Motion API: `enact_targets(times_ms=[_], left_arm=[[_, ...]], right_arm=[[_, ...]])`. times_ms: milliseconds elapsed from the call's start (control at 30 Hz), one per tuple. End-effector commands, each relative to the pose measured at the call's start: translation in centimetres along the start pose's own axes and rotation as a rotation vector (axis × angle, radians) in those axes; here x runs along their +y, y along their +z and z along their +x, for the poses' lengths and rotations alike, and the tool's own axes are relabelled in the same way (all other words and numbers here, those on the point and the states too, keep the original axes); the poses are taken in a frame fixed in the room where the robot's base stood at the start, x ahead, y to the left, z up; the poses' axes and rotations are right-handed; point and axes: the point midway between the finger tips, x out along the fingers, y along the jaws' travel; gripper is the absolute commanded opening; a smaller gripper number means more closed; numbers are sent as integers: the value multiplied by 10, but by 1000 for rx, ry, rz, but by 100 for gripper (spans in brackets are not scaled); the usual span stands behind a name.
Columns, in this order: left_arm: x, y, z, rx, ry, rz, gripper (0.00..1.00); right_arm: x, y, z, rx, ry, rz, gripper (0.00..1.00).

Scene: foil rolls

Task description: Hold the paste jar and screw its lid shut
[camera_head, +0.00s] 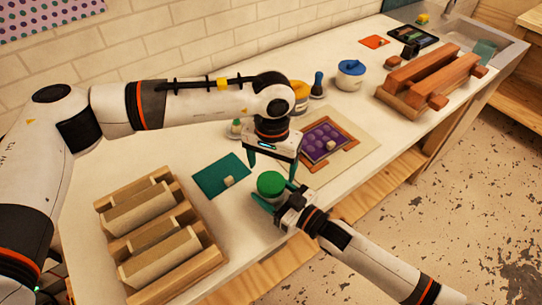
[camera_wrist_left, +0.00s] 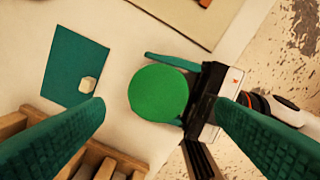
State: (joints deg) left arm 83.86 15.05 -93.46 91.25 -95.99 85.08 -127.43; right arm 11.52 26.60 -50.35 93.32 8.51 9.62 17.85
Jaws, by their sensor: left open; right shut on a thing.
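The paste jar's green lid (camera_head: 271,184) sits on top of the jar near the front edge of the counter. Seen from above in the left wrist view, the lid (camera_wrist_left: 158,92) is a round green disc that hides the jar body. My right gripper (camera_head: 274,202) is shut around the jar from the front right, below the lid. My left gripper (camera_head: 272,165) points down just above the lid, its green fingers open on either side and apart from it. Whether the lid is threaded on or only resting cannot be told.
A teal mat (camera_head: 222,175) with a small pale block lies left of the jar. A wooden rack (camera_head: 160,240) stands at the front left. A purple tray (camera_head: 322,142) lies on a board behind right. A blue-lidded pot (camera_head: 350,75) and wooden press (camera_head: 430,80) are farther right.

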Motion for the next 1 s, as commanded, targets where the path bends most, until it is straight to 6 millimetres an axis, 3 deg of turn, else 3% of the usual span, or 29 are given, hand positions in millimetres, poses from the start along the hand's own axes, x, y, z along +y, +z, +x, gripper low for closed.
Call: enact_targets(times_ms=[1000], left_arm=[[-2,0,-21,0,-2,-2203,79]], right_arm=[[0,-2,0,3,0,2,0]])
